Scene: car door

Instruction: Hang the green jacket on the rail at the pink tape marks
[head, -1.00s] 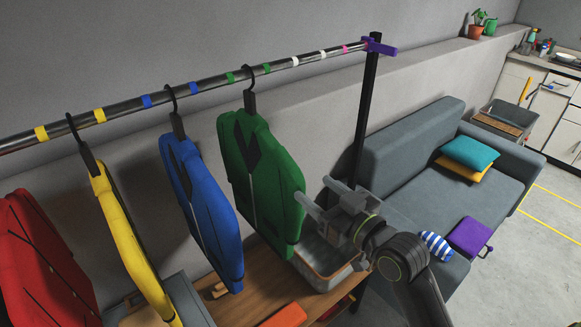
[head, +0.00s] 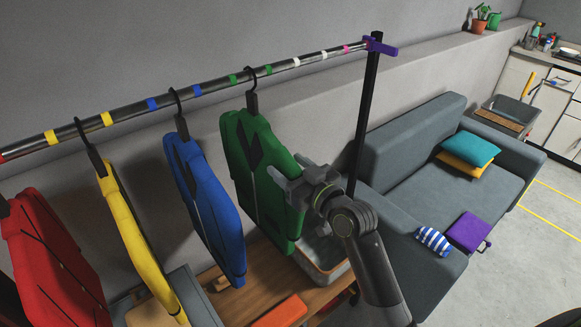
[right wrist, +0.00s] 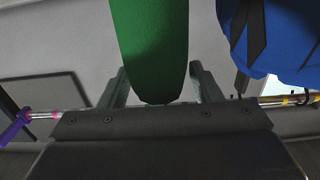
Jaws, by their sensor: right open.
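The green jacket (head: 250,150) hangs on a black hanger whose hook (head: 250,78) is over the rail (head: 215,82), between two green tape marks. A pink tape mark (head: 346,49) is farther right on the rail, near the purple end piece (head: 380,47). My right gripper (head: 285,183) is at the jacket's right edge. In the right wrist view the green jacket (right wrist: 150,45) reaches in between the two spread fingers, with gaps visible at its sides low down. My left gripper is not in view.
Blue (head: 205,205), yellow (head: 135,225) and red (head: 50,260) jackets hang to the left. A black post (head: 366,120) holds the rail's right end. A grey bin (head: 325,262) stands on the wooden bench (head: 262,275) below. A grey sofa (head: 410,150) is to the right.

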